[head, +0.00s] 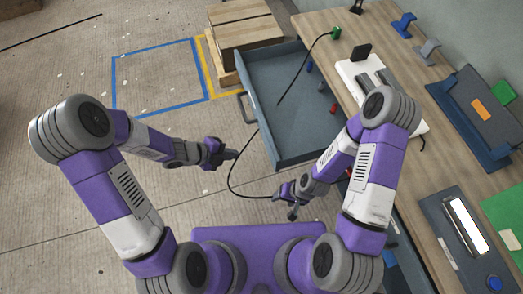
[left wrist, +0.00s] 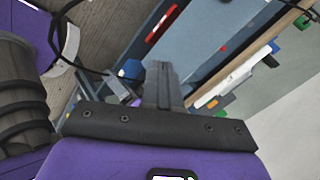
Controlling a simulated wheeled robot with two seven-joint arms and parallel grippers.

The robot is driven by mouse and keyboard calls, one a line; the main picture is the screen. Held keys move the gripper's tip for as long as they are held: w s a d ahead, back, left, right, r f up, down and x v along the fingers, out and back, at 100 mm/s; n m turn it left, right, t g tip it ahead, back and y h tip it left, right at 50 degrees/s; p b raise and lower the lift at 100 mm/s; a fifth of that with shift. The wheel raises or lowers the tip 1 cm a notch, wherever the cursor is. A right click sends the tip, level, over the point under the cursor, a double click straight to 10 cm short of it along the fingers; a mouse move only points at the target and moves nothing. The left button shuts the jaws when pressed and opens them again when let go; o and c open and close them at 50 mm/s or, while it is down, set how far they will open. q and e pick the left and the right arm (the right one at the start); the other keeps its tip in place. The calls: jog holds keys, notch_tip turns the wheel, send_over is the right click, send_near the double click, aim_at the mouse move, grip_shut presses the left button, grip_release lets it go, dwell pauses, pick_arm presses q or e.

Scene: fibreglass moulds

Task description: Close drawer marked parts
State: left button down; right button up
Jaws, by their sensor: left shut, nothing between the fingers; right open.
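A blue-grey drawer (head: 292,125) stands pulled out from the wooden-topped bench (head: 345,85), its front panel facing left. A grey bar handle (head: 244,108) is on that front. No marking on it is readable. My left gripper (head: 234,154) is shut and empty, outside the drawer front and nearer to me than the handle. In the left wrist view its closed fingers (left wrist: 163,85) show before the drawer (left wrist: 212,35). My right gripper (head: 291,209) is open and empty, nearer to me than the drawer's near side.
A black cable (head: 229,178) runs from the bench across the drawer and loops over the floor between my grippers. Blue tape (head: 113,85) marks clear floor at left.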

pick_arm(q)
notch_tip(320, 180, up, 2)
jog(key=m, duration=0.5)
jog(key=m+g+b, duration=0.1)
jog(key=b, duration=0.4)
send_near(270, 153)
jog(key=d+f, duration=0.2)
jog(key=f, duration=0.1)
jog(key=w+d+f, duration=0.1)
jog(key=f, duration=0.1)
jog(key=shift+f, duration=0.1)
jog(key=shift+w+d, duration=0.2)
jog(key=shift+d, duration=0.35)
